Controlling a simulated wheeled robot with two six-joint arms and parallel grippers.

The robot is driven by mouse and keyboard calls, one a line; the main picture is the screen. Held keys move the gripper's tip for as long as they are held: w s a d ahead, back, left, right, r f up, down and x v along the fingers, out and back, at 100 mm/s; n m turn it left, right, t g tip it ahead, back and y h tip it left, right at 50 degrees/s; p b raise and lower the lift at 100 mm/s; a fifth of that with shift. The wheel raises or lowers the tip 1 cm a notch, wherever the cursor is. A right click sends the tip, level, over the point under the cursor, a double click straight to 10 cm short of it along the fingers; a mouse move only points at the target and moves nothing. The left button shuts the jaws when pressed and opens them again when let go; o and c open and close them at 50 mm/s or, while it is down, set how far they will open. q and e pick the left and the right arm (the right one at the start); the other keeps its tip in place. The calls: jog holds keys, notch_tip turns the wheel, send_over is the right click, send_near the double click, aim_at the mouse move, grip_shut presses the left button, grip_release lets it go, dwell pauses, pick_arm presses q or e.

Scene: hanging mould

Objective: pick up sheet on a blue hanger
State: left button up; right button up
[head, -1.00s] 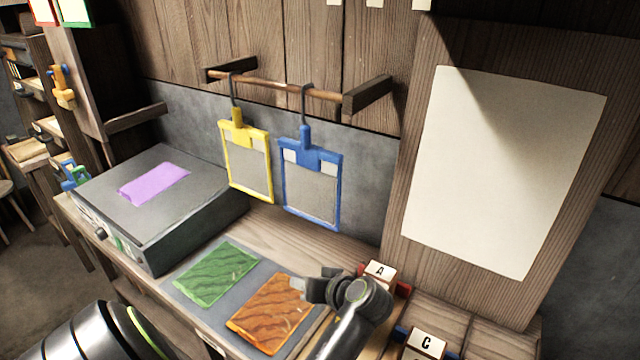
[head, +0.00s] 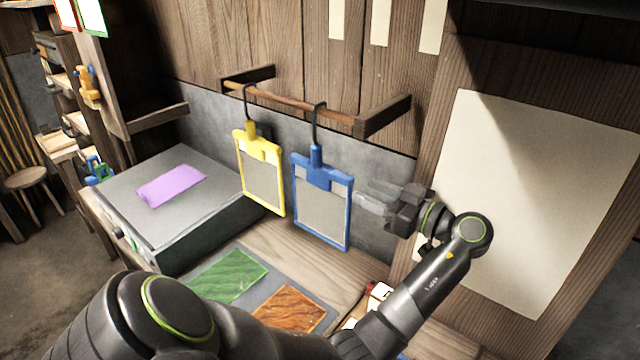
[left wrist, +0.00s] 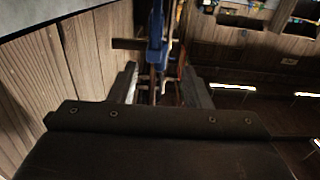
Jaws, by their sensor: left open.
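The blue hanger (head: 315,168) hangs by a dark hook from the rod, with a grey sheet (head: 321,212) in its frame. My left gripper (head: 362,202) is open, just right of the blue frame, its fingers pointing left at the frame's right edge. In the left wrist view the blue hanger (left wrist: 156,52) shows nearly edge-on, ahead of and between the two open fingers (left wrist: 160,85). I cannot tell if they touch it. My right gripper is not in view.
A yellow hanger (head: 260,150) hangs left of the blue one on the wooden rod (head: 290,101). Below lie a green sheet (head: 228,275) and an orange sheet (head: 284,309). A purple sheet (head: 172,186) lies on a grey box (head: 120,220). A blank white panel (head: 530,200) is at the right.

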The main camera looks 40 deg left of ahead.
aim_at(333, 171)
pick_arm(q)
jog(key=a+p, duration=0.2)
jog(key=a, duration=0.2)
jog(key=shift+s+a+r, duration=0.15)
jog(key=shift+a, duration=0.45)
jog(key=a+p, duration=0.4)
jog(key=shift+a+f, duration=0.3)
jog(key=shift+a, duration=0.3)
jog(key=shift+d, duration=0.1)
jog(key=shift+c, duration=0.3)
grip_shut()
